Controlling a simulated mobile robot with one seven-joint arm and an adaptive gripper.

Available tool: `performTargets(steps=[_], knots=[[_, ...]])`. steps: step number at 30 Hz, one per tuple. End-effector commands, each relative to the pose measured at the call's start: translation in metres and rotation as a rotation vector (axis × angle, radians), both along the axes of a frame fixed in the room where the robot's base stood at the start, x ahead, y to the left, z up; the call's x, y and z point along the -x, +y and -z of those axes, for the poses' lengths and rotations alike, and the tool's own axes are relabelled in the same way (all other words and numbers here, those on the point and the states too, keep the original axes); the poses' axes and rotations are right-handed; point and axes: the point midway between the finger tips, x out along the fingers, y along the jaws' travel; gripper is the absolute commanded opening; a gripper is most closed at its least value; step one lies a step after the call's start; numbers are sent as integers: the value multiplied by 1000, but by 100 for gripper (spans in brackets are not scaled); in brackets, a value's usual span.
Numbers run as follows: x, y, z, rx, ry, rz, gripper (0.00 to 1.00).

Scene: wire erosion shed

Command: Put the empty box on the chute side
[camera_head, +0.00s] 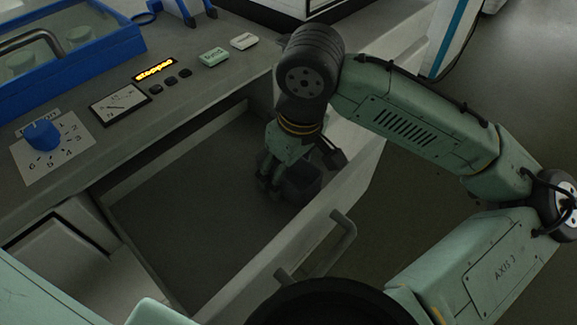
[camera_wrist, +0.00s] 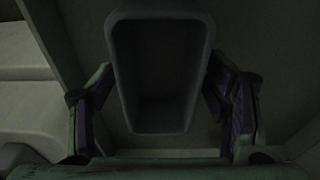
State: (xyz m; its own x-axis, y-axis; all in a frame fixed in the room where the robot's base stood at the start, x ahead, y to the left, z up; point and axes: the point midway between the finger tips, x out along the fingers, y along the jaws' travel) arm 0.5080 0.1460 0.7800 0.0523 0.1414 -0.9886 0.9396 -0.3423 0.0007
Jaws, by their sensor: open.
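The empty box (camera_wrist: 160,75) is a small dark grey open-topped bin. In the wrist view it lies between the two fingers of my gripper (camera_wrist: 162,105), with its inside bare. In the head view the box (camera_head: 301,183) sits in the open drawer (camera_head: 190,215), near the far right corner. My gripper (camera_head: 285,172) reaches down into the drawer at the box and is open. The fingers stand on either side of the box, with gaps visible. The gripper partly hides the box in the head view. I cannot make out which part is the chute side.
The drawer front (camera_head: 300,240) with its handle (camera_head: 345,235) borders the right. The counter above holds a blue knob (camera_head: 42,134), a lit amber display (camera_head: 154,71), green and white buttons and a blue-framed case (camera_head: 75,60). Most of the drawer floor is clear.

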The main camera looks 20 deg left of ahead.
Motion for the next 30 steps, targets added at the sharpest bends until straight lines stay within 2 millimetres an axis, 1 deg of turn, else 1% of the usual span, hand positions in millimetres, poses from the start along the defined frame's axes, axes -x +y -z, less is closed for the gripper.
performTargets(steps=[7,11,14,21,24,27,30], knots=[[0,0,0,0,0,0,71],[0,0,-7,0,-1,1,71],[0,-2,-22,0,-2,0,71],[3,-9,-74,0,-2,0,71],[4,-12,-93,0,-2,0,71],[5,-14,-107,0,-1,1,71],[6,-16,-117,1,0,0,71]])
